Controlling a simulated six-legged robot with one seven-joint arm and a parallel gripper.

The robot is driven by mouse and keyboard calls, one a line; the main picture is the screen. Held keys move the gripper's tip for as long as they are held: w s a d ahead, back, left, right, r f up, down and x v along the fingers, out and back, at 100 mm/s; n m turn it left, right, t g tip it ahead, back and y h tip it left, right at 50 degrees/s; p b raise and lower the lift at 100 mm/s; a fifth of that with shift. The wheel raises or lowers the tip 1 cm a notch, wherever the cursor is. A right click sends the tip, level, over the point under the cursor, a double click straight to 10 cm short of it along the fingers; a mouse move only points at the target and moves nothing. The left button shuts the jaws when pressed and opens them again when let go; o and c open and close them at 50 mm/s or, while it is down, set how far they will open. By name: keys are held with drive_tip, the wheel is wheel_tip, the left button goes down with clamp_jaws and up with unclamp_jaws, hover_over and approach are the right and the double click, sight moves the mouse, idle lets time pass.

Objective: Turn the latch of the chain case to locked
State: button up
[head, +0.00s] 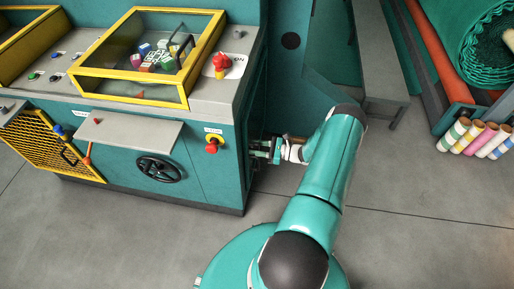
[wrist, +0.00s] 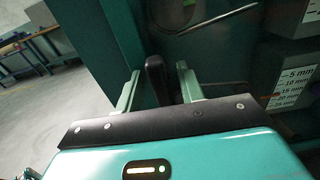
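In the wrist view my gripper (wrist: 157,82) is open, with one pale green finger on each side of a dark upright handle (wrist: 155,76), which looks like the latch. A gap shows on both sides of the handle, so neither finger seems to touch it. The dark teal panel (wrist: 108,40) behind the handle looks like the chain case. In the head view my gripper (head: 266,150) is at the right end of the teal machine (head: 222,178). The latch cannot be made out there. No lock marking is legible.
The machine front carries a red knob (head: 212,144), a black handwheel (head: 160,169), a grey shelf (head: 130,131) and a yellow mesh guard (head: 50,140). Coloured rolls (head: 480,138) lie at the right. A box with mm labels (wrist: 292,85) is right of my gripper. Grey floor (head: 420,220) is clear.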

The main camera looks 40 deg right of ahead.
drive_tip(key=v, duration=1.3)
drive_tip(key=shift+s+d, duration=0.2)
drive_tip(key=shift+s, duration=0.1)
